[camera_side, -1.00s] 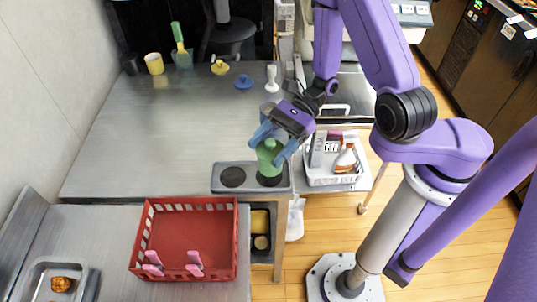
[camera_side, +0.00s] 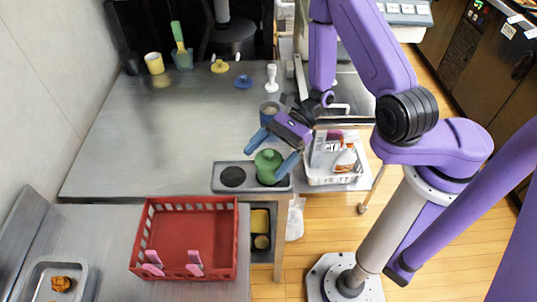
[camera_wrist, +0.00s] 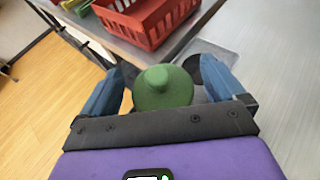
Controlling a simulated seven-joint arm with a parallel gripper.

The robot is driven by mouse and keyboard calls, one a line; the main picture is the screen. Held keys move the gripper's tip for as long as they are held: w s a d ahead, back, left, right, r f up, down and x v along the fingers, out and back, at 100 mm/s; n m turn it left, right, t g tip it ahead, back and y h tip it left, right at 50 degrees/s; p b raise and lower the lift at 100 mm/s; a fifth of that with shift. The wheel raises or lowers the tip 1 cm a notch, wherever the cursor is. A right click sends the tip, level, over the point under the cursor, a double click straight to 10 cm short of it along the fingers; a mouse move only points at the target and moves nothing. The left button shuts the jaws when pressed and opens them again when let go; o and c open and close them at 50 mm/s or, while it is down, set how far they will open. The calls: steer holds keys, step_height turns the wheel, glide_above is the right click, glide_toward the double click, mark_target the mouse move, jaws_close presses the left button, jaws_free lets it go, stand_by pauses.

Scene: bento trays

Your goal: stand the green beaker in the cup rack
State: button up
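The green beaker (camera_side: 267,168) stands upright in the right-hand hole of the grey cup rack (camera_side: 250,181). A knob shows on its top. The rack's left hole is empty. My gripper (camera_side: 266,161) is open, with one blue finger on each side of the beaker. In the wrist view, the beaker (camera_wrist: 165,92) sits between the spread fingers with a visible gap on both sides. The beaker's lower part is hidden inside the rack.
A red crate (camera_side: 190,203) with pink clips stands left of the rack. A white basket (camera_side: 333,181) with packages is to the right. The worktop's middle is clear.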

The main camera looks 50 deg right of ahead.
steer(key=shift+r, duration=0.1)
steer(key=shift+d+r, duration=0.15)
steer(key=shift+d, duration=0.1)
steer(key=v, duration=1.1)
steer(key=s+d+r+n+h, duration=0.1)
steer(key=s+r+n+h, duration=0.5)
steer(key=n, duration=0.9)
steer(key=s+r+n+h, duration=0.6)
steer(key=s+n, duration=0.3)
steer(key=n, duration=0.7)
steer(key=shift+s+d+h, duration=0.3)
steer(key=shift+d+h, duration=0.1)
steer(key=shift+h, duration=0.1)
